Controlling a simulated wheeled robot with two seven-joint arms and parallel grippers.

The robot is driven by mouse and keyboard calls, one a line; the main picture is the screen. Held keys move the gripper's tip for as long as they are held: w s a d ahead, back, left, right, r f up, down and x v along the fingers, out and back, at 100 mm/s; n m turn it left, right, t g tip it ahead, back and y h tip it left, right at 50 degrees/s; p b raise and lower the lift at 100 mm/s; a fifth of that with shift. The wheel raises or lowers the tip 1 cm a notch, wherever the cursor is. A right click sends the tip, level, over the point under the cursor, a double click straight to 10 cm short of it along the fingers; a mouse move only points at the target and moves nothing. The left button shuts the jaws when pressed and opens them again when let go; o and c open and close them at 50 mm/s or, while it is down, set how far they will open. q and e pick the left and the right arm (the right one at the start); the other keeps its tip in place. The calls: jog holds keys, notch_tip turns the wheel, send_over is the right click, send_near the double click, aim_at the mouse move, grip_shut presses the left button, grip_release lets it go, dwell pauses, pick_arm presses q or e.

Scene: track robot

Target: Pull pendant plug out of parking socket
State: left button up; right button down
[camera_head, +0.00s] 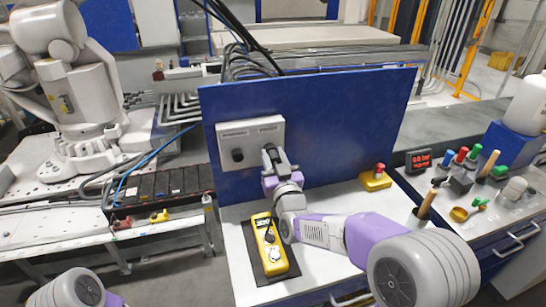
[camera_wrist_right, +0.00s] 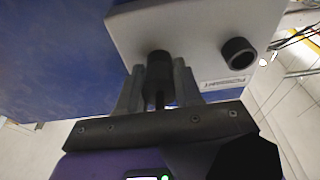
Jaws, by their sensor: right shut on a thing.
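A grey socket box (camera_head: 250,135) is fixed to the upright blue panel (camera_head: 340,125). My right gripper (camera_head: 270,157) is at the right part of this box. In the right wrist view, my right gripper (camera_wrist_right: 159,88) is shut on the black pendant plug (camera_wrist_right: 159,70), with a finger on each side. The plug's far end meets the face of the grey box (camera_wrist_right: 190,35); how deep it sits is hidden. A second black round socket (camera_wrist_right: 238,53) is free beside it. The yellow pendant (camera_head: 267,240) lies on the table in front of the panel. My left gripper is out of view.
A yellow emergency-stop box (camera_head: 375,179) stands on the table right of my gripper. A red display (camera_head: 420,160), tools and coloured buttons are further right. A black battery-like row (camera_head: 165,188) and a grey robot arm (camera_head: 75,85) are left.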

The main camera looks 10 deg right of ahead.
jog(key=shift+s, duration=0.3)
jog(key=shift+s+b, duration=0.6)
jog(key=shift+s, duration=1.3)
